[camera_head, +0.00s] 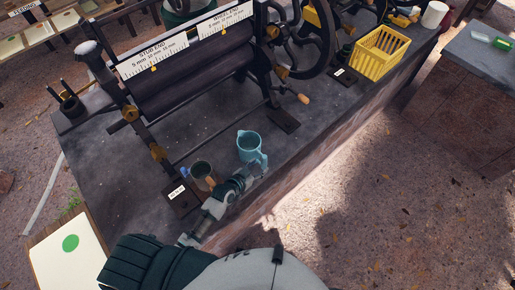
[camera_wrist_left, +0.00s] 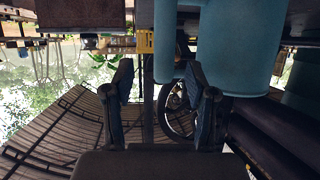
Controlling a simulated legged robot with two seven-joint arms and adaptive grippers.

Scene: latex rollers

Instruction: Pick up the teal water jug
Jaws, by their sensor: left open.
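The teal water jug (camera_head: 249,147) stands upright on the dark stone bench top, near its front edge, with its handle towards the front right. My left gripper (camera_head: 257,170) is open right beside the handle. In the left wrist view, which looks upside down, the jug body (camera_wrist_left: 238,48) fills the upper right. Its handle lines up between the two open fingers of my left gripper (camera_wrist_left: 160,78). I cannot tell whether the fingers touch it. My right gripper is not in view.
The roller machine (camera_head: 195,75) rises behind the jug. A yellow crate (camera_head: 380,53) sits further right on the bench. A second table (camera_head: 470,75) stands at right. Open ground lies before the bench.

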